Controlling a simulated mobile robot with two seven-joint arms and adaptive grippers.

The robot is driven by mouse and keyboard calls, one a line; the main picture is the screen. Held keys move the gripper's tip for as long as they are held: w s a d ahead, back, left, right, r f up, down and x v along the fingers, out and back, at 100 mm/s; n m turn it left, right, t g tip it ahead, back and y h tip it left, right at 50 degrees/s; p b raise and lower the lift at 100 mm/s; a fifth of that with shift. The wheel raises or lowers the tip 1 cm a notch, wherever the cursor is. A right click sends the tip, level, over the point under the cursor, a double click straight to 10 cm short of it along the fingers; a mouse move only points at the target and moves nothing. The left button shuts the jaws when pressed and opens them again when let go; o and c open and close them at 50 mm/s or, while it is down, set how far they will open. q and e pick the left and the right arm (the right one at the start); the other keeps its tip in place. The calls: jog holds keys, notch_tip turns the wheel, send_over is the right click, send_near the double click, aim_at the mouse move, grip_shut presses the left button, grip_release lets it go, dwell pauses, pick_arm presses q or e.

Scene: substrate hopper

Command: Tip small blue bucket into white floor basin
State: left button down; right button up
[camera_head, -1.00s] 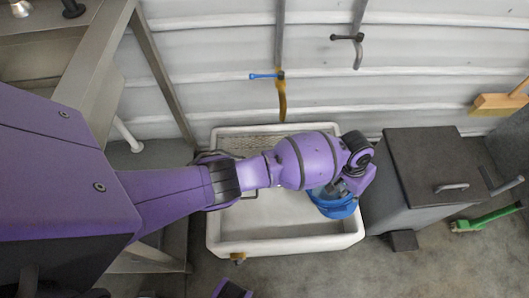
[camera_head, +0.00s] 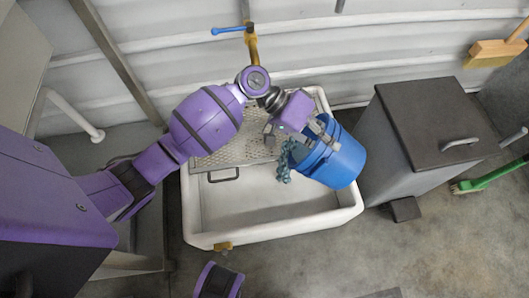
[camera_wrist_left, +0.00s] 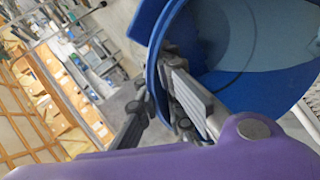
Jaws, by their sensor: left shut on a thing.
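The small blue bucket (camera_head: 340,160) hangs tilted over the right part of the white floor basin (camera_head: 275,234), its mouth toward the left. My left gripper (camera_head: 316,131) is shut on the bucket's rim. In the left wrist view the gripper's fingers (camera_wrist_left: 185,95) grip the rim of the bucket (camera_wrist_left: 150,22), and a paler blue-grey area shows inside it. Lumpy blue-grey stuff (camera_head: 284,161) shows just outside the mouth, above the basin; whether it is falling I cannot tell. My right gripper is out of view.
A perforated metal plate (camera_head: 238,150) with a handle covers the basin's back part. A grey lidded bin (camera_head: 415,150) stands close to the right. A blue-handled tap (camera_head: 250,40) is on the wall behind. A green brush (camera_head: 490,177) lies farther right.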

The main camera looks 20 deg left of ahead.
pick_arm(q)
jog(key=a+f+h+b, duration=0.1)
jog(key=a+h+b, duration=0.1)
jog(key=a+b, duration=0.1)
jog(key=a+f+h+b, duration=0.1)
jog(key=a+h+b, duration=0.1)
jog(key=a+b, duration=0.1)
jog(key=a+f+h+b, duration=0.1)
jog(key=a+h+b, duration=0.1)
jog(key=b, duration=0.3)
jog(key=shift+w+a+f+h, duration=0.15)
jog(key=shift+a+f+h, duration=0.15)
jog(key=shift+a, duration=0.15)
jog(key=shift+a+r+h+b, duration=0.2)
jog(key=shift+a+h+b, duration=0.6)
jog(key=shift+a+b, duration=0.45)
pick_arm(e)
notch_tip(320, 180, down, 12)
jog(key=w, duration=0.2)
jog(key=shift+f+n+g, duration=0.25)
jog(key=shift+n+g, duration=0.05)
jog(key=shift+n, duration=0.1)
pick_arm(q)
jog(key=shift+d, duration=0.25)
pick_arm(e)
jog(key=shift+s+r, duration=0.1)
